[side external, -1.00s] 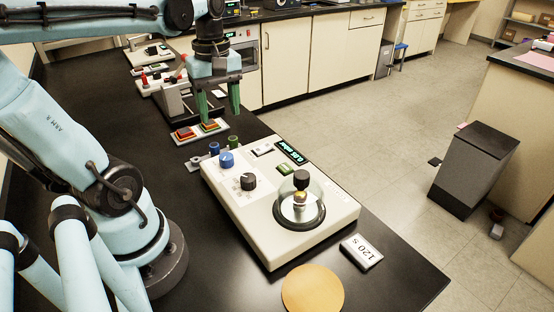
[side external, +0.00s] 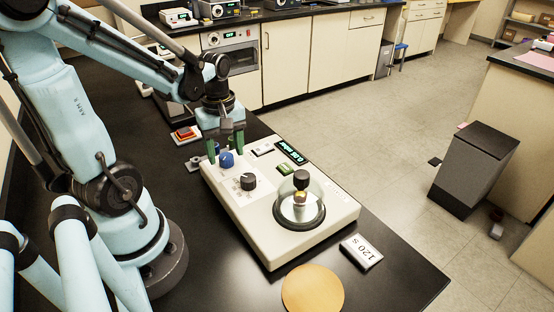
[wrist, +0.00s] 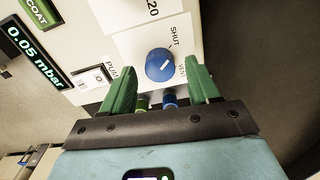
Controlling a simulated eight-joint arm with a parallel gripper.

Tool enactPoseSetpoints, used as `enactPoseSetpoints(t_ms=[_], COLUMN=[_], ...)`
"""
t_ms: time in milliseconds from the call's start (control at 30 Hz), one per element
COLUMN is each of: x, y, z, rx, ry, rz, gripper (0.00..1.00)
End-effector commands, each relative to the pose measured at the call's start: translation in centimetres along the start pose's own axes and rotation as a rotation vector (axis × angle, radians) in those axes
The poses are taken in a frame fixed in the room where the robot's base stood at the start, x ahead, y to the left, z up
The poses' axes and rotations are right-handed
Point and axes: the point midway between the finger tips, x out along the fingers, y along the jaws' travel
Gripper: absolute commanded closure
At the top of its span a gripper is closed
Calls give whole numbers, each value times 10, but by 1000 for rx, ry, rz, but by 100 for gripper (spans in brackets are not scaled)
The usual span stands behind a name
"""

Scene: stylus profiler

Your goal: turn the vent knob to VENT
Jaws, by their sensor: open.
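The vent knob is a round blue knob (side external: 226,159) on the left end of the cream instrument. In the wrist view the blue knob (wrist: 160,65) has a white pointer line slanting to the upper right. A SHUT label is above right of it, and a VENT label on its right is partly hidden by a finger. My gripper (side external: 226,148) is open above the knob, pointing down. In the wrist view the green fingers of my gripper (wrist: 159,72) are on either side of the knob, with gaps; I cannot tell whether the tips reach its height.
A black knob (side external: 248,181) and a glass dome (side external: 300,203) are on the same instrument. Its display (wrist: 35,57) reads 0.05 mbar. A small blue fitting (wrist: 169,101) and a green fitting (wrist: 143,103) stand close behind the knob. A timer (side external: 362,252) lies to the right.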

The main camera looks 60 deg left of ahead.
Motion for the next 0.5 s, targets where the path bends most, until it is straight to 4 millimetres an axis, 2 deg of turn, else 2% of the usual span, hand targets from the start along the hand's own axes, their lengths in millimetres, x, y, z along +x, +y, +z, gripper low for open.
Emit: enactPoseSetpoints(t_ms=[467,500], x=[8,8], y=[0,0], z=[0,0], rx=[0,0], ry=[0,0], rz=[0,0], gripper=[40,44])
